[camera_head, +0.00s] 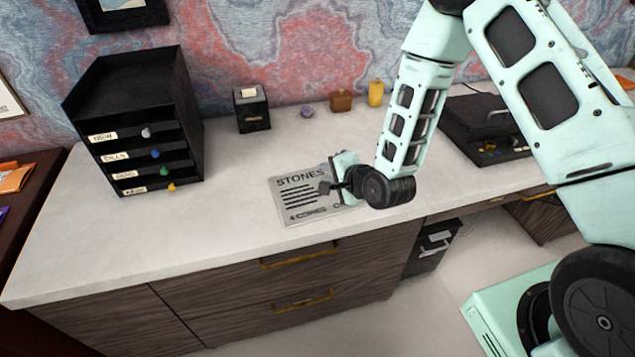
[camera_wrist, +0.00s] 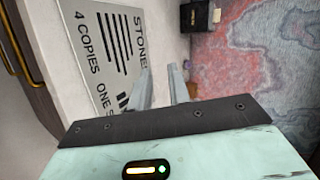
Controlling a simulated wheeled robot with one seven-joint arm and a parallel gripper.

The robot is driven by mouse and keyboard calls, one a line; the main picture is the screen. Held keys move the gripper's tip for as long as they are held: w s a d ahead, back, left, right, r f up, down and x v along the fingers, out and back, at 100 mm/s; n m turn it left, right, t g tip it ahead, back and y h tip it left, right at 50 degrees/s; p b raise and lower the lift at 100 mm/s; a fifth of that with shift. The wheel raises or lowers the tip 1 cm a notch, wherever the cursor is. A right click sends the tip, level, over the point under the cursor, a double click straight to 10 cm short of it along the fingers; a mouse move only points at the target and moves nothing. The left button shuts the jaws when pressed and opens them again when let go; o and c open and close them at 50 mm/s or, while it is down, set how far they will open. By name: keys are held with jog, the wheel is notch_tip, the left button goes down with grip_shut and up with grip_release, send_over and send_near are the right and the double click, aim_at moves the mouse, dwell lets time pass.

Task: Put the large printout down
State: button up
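The large printout (camera_head: 296,201) is a grey sheet headed "STONES" with "4 COPIES" at the bottom. It appears to lie flat on the pale desktop near the front edge, though I cannot tell whether it touches the surface everywhere. My gripper (camera_head: 327,187) is at its right side and covers part of it. In the wrist view the printout (camera_wrist: 103,42) lies left of my gripper (camera_wrist: 159,68), with its edge by the left finger. The two fingers stand a little apart, with nothing visible between their tips.
A black drawer unit (camera_head: 137,128) with coloured knobs stands at the left. A small black box (camera_head: 252,110), purple item (camera_head: 307,111), brown box (camera_head: 341,101) and yellow container (camera_head: 376,93) line the wall. A black case (camera_head: 488,120) is at the right.

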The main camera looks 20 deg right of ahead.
notch_tip(320, 180, up, 6)
jog(key=s+p, duration=0.2)
jog(key=p, duration=0.1)
jog(key=shift+d, duration=0.35)
jog(key=shift+f, duration=0.1)
jog(key=s+a+r+n+g+b, duration=0.2)
jog(key=s+a+r+n+g, duration=0.55)
jog(key=s+n, duration=0.4)
jog(key=s+d+r+n+g+h, duration=0.1)
jog(key=s+r+n+g, duration=0.1)
jog(key=s+n, duration=0.3)
jog(key=s+r+n+g+h, duration=0.2)
jog(key=s+r+n, duration=0.3)
jog(key=s, duration=0.8)
jog(key=shift+s+d+b, duration=0.3)
jog(key=shift+d+b, duration=0.1)
jog(key=shift+a+n, duration=0.1)
jog(key=shift+n, duration=0.15)
